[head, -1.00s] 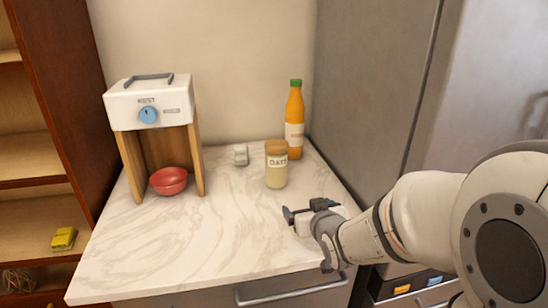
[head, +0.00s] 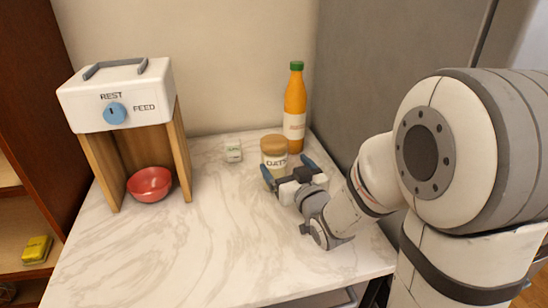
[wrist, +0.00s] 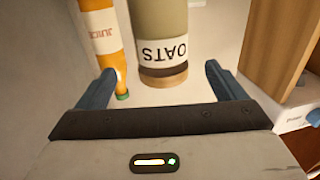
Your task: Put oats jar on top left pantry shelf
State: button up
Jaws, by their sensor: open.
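The oats jar (head: 274,149), pale with a brown lid and a white OATS label, stands upright on the marble counter. My gripper (head: 289,172) is open just in front of it, with fingers pointing toward the jar. In the wrist view the jar (wrist: 160,27) appears upside down, between and beyond the two blue fingertips (wrist: 162,84); I see no contact. In the head view the gripper hides the jar's lower part. Shelves of a brown wooden unit (head: 22,185) show at the left edge; its upper shelves are out of view.
An orange juice bottle (head: 295,112) stands close behind and right of the jar. A small white box (head: 233,151) is to the jar's left. A white-topped dispenser (head: 118,95) with a red bowl (head: 149,184) stands farther left. The counter's front (head: 190,245) is clear.

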aim_at(274, 151)
jog(key=p+x, duration=0.1)
jog(key=x, duration=0.6)
jog(key=shift+w+a+f+p, duration=0.25)
jog(key=shift+w+p, duration=0.1)
jog(key=shift+p, duration=0.05)
jog(key=c, duration=1.5)
jog(key=shift+r, duration=0.2)
jog(key=shift+c, duration=0.5)
